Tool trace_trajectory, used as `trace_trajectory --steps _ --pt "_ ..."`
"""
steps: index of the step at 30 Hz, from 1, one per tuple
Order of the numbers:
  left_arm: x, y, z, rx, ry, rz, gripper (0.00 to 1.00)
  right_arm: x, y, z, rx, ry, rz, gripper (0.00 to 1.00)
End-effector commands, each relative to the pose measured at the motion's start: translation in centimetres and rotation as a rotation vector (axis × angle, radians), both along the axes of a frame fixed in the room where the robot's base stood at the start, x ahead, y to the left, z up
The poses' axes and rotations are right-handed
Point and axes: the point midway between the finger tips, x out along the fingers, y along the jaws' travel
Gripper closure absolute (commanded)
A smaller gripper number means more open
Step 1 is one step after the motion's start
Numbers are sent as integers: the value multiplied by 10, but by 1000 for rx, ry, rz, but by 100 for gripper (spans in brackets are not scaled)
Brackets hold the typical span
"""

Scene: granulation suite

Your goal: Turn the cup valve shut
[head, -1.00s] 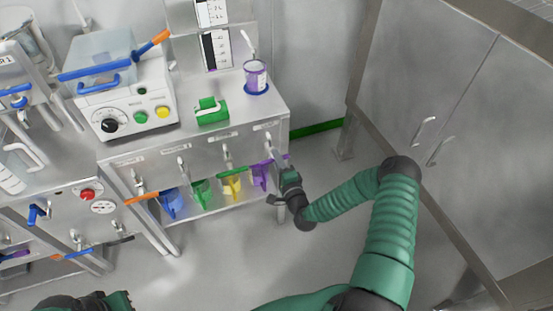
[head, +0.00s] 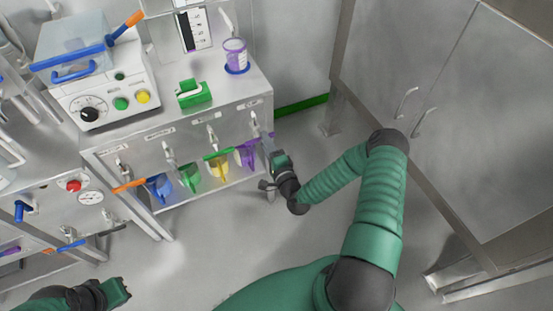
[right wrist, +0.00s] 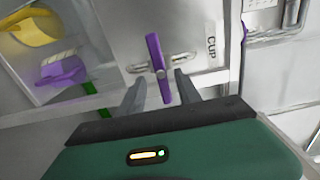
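The cup valve has a purple bar handle (right wrist: 157,62) on a silver stem, beside the printed label CUP (right wrist: 212,47) in the right wrist view. The handle lies across the short metal pipe behind it. My right gripper (right wrist: 160,92) is open, with one finger on each side of the handle's near end. I see no clear contact. In the head view my right gripper (head: 268,158) is at the right end of the bench front and hides most of this valve. My left gripper (head: 122,290) is low at the left, away from the bench; its finger gap is unclear.
Other valves with orange, green (head: 218,154) and other coloured handles line the bench front. Blue, green, yellow and purple jugs (head: 246,157) stand on the shelf below. A purple-banded cup (head: 235,54) stands on top. A steel cabinet (head: 430,90) is at right; floor between is clear.

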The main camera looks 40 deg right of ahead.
Motion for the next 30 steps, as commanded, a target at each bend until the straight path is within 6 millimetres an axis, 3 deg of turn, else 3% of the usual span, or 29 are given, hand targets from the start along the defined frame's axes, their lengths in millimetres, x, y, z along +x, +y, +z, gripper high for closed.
trace_trajectory --steps 9,15,20,30 --pt "0 0 15 0 0 0 100 -90 20 1 5 5 -2 60" --pt "0 0 18 0 0 0 100 -130 29 -1 3 4 -2 60" --pt "0 0 19 0 0 0 100 -140 32 -2 4 3 -2 60" --pt "0 0 19 0 0 0 100 -140 32 -2 3 2 -1 60"
